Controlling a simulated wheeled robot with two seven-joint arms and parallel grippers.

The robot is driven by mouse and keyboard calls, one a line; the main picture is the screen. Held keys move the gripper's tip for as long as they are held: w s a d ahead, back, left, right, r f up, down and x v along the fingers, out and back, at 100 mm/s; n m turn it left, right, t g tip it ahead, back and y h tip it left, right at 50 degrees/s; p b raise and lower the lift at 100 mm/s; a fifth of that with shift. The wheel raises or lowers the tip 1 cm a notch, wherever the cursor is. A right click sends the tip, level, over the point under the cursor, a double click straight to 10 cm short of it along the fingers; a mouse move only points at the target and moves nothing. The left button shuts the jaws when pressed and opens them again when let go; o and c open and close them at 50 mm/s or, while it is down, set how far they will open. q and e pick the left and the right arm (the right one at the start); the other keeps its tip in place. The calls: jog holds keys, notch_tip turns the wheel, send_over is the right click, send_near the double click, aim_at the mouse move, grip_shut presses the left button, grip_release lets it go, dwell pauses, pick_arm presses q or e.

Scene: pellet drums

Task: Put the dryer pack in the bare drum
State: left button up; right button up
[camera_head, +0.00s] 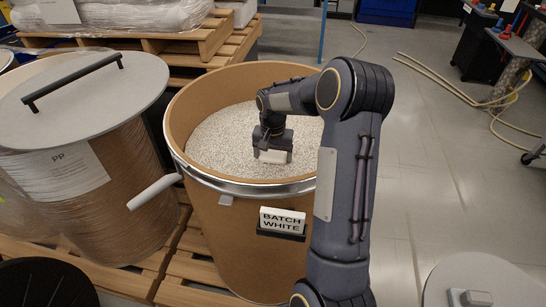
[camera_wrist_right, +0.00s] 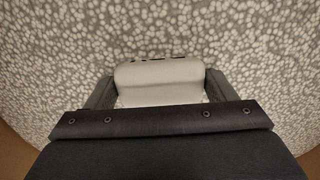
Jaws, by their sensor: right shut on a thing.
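The bare drum (camera_head: 240,235) is a brown, unwrapped drum with a metal ring below its rim and a "BATCH WHITE" card on its front. It is open, with speckled pale pellets (camera_head: 222,140) inside. My right gripper (camera_head: 272,149) is inside the rim over the pellets, shut on the white dryer pack (camera_head: 273,157). In the right wrist view the pack (camera_wrist_right: 160,80) sits between the two fingers, with pellets behind it. I cannot tell whether the pack touches the pellets. My left gripper is not in view.
A film-wrapped drum (camera_head: 75,190) with a grey lid (camera_head: 95,85) and black handle stands close at left. The drums stand on wooden pallets (camera_head: 182,290). White sacks (camera_head: 140,15) lie behind.

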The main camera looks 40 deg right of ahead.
aim_at(273, 155)
jog(key=o, duration=1)
jog(key=shift+f, duration=0.1)
jog(key=shift+o, duration=0.2)
jog(key=shift+r, duration=0.7)
notch_tip(273, 155, up, 11)
